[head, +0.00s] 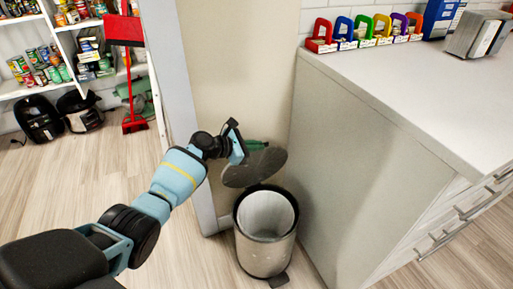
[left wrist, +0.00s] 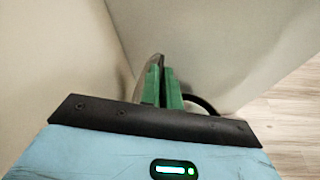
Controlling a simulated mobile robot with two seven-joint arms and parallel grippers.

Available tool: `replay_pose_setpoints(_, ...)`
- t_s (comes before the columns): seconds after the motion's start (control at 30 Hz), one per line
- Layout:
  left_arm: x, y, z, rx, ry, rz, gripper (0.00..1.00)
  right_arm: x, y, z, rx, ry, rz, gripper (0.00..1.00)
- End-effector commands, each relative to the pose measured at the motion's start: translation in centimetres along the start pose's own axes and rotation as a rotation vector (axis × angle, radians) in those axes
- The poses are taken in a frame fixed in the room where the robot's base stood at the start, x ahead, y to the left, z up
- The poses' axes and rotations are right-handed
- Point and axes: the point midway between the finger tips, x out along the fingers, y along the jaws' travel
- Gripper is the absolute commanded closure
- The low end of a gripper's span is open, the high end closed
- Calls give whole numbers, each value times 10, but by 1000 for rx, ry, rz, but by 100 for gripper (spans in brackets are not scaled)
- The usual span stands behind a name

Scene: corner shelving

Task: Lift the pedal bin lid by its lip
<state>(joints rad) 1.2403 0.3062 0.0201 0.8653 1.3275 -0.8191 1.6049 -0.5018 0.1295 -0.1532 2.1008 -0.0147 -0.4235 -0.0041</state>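The pedal bin (head: 266,246) is a metal cylinder with a dark rim and pale liner, standing on the floor; its rim shows as a dark curve in the left wrist view (left wrist: 205,103). Its round grey lid (head: 250,172) is raised and steeply tilted above the bin's back left, leaving the mouth uncovered. My left gripper (head: 257,145) is at the lid's upper edge. In the left wrist view its green fingers (left wrist: 162,87) are close together, with the lid (left wrist: 149,68) edge-on against or just beside the left finger. I see no lid edge between them. My right gripper is out of view.
A white cabinet (head: 333,150) with a countertop stands close right of the bin. A beige wall (head: 240,70) is behind it. Shelves of cans (head: 45,75) and a red dustpan (head: 123,30) are at left. The wooden floor (head: 110,180) at left is clear.

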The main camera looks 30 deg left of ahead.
Motion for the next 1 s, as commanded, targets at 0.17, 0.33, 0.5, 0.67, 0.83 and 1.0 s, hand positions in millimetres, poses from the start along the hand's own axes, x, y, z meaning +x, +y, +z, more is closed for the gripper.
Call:
replay_pose_setpoints(0.17,-1,-2,-6,-1,11,-2,100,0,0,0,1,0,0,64)
replay_pose_setpoints(0.33,0,-2,-6,-1,12,-3,85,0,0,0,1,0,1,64)
replay_pose_setpoints(0.5,0,-2,-6,-1,12,-3,74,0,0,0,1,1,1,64)
replay_pose_setpoints(0.67,-1,-2,-6,0,11,-3,74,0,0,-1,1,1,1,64)
replay_pose_setpoints(0.83,-14,-1,-4,1,11,0,74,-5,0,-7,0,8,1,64)
replay_pose_setpoints(1.0,-40,0,-2,2,8,1,74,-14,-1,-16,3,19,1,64)
